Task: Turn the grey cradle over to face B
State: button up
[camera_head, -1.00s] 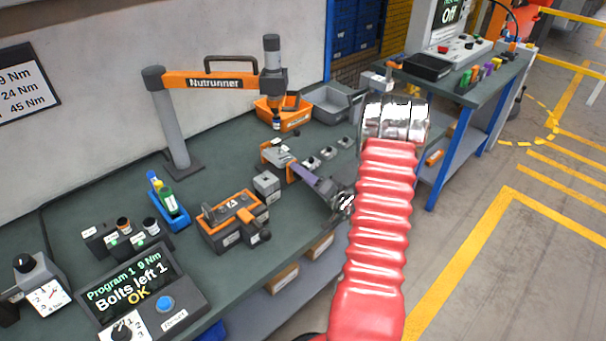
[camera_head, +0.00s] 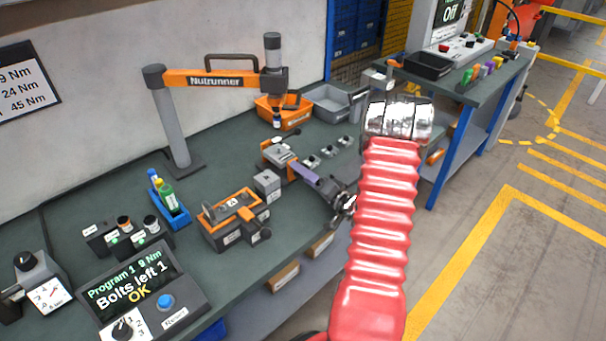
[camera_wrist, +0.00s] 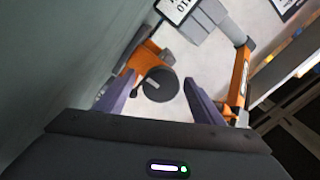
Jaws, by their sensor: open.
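The grey cradle (camera_head: 222,208) lies in an orange frame on the bench, left of centre in the head view. A label reading A is on its upper side. A dark knob (camera_head: 261,236) sticks out at the frame's front right. My gripper (camera_head: 300,170) is over the bench to the right of the cradle, apart from it in this view. In the wrist view my gripper (camera_wrist: 159,88) is open, its two purple fingers spread. A dark round end with a white mark (camera_wrist: 160,82) shows between the fingertips; I cannot tell whether it lies within reach.
A grey block (camera_head: 267,183) stands between the cradle and my gripper. The orange nutrunner arm (camera_head: 215,81) spans the bench behind. A blue bottle holder (camera_head: 170,205) is at left, and a display (camera_head: 125,285) is in front. Orange and grey bins (camera_head: 335,100) stand at the back.

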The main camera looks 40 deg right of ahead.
jog(key=s, duration=1.3)
jog(key=shift+d, duration=0.2)
jog(key=w+a+r+n+g+y, duration=0.1)
jog(key=a+r+n+g+y, duration=0.1)
jog(key=a, duration=0.6)
jog(key=w+a+r+n+g+y, duration=0.1)
jog(key=a+r+n+g+y, duration=0.1)
jog(key=a, duration=0.6)
jog(key=w+a+r+n+g+y, duration=0.2)
jog(key=a+r+g+y, duration=0.2)
jog(key=a, duration=0.3)
jog(key=shift+a+r+n+y, duration=0.4)
jog(key=shift+r+y, duration=0.4)
jog(key=shift+y, duration=0.1)
jog(key=s+a+r+n+g+h, duration=0.2)
jog(key=s+a+g+h, duration=0.15)
jog(key=s+a, duration=0.3)
jog(key=s+a+r+n+g+h, duration=0.25)
jog(key=s+a+g, duration=0.25)
jog(key=a, duration=0.3)
notch_tip(320, 180, up, 7)
jog(key=s+d+t+h, duration=0.1)
jog(key=s+t+h, duration=0.1)
jog(key=t+h, duration=0.2)
jog(key=shift+s, duration=0.25)
